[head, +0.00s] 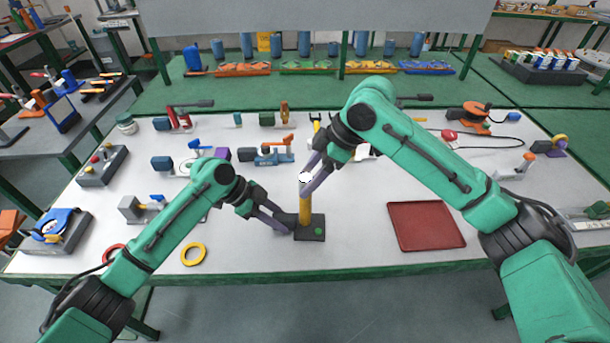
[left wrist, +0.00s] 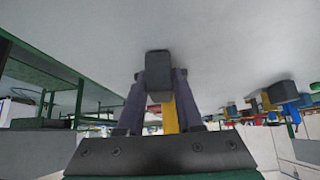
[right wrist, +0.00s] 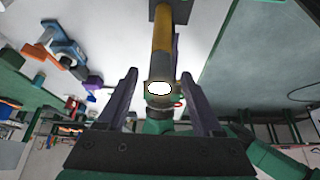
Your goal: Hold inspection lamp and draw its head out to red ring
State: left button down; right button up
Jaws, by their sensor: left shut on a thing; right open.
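The inspection lamp stands upright at the front middle of the table, with a dark base (head: 312,232), a yellow post (head: 305,207) and a glowing white head (head: 305,177). My left gripper (head: 288,224) is shut on the lamp's dark base, low beside the post. The left wrist view shows a dark block (left wrist: 158,75) between its fingers. My right gripper (head: 312,172) is open at the lamp head. In the right wrist view the lit head (right wrist: 160,88) lies between its spread fingers, with clear gaps.
A red tray (head: 425,226) lies to the right of the lamp. A yellow ring (head: 193,254) and a red ring (head: 112,252) partly behind my left arm lie at the front left. Several tools and fittings stand behind the lamp. The table's front edge is close.

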aim_at(310, 178)
jog(key=c, duration=1.1)
jog(key=shift+o, duration=0.2)
notch_tip(310, 178, up, 12)
jog(key=o, duration=1.2)
dwell(0.3)
